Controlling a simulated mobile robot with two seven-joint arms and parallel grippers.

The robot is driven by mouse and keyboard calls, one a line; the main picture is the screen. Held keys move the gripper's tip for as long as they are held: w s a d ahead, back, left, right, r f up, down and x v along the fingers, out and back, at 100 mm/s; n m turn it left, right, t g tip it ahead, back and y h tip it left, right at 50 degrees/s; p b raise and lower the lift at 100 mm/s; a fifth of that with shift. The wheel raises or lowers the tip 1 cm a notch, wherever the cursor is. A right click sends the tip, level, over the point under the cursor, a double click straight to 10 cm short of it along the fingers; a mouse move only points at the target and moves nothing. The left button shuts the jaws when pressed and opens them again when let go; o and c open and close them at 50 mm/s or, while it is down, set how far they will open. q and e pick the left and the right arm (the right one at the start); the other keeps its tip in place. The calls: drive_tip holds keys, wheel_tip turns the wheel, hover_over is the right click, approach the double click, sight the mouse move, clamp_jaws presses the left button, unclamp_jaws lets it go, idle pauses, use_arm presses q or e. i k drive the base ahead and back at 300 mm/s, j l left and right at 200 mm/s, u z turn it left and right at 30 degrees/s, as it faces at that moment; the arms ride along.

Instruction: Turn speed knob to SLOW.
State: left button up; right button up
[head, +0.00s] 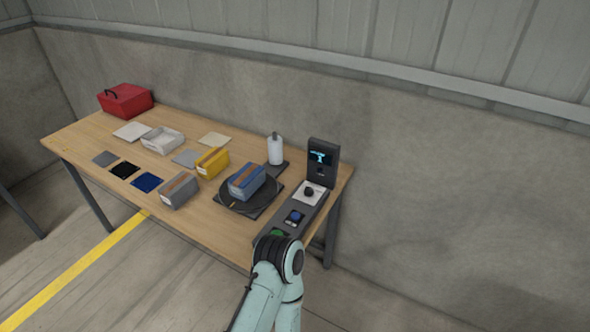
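A black round knob (308,191) sits on a white square plate (318,187) on the long dark control panel (312,211) at the table's right end. The knob is too small to read its setting or any labels. One of my pale green arms comes up from the bottom, with its dark joint at the near end of the panel. No gripper fingers show, so I cannot see whether either gripper is open or shut. The arm is apart from the knob in the picture.
Behind the knob stands a dark upright box with a lit screen (320,158). A blue button (295,216) and a green button (277,233) are nearer. A white bottle (275,150) stands behind.

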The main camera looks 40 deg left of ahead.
sight(309, 191)
drive_tip(key=i+u, duration=0.15)
drive_tip(key=u, duration=0.25)
drive_tip(key=i+l+u, duration=0.1)
drive_tip(key=u, duration=0.25)
drive_tip(key=i+l+u, duration=0.15)
drive_tip(key=u, duration=0.25)
drive_tip(key=l+u, duration=0.15)
drive_tip(key=u, duration=0.2)
drive_tip(key=i+l+u, duration=0.2)
drive_tip(key=u, duration=0.15)
drive_tip(key=i+l+u, duration=0.1)
drive_tip(key=l+u, duration=0.25)
drive_tip(key=i+l+u, duration=0.1)
drive_tip(key=l+u, duration=0.2)
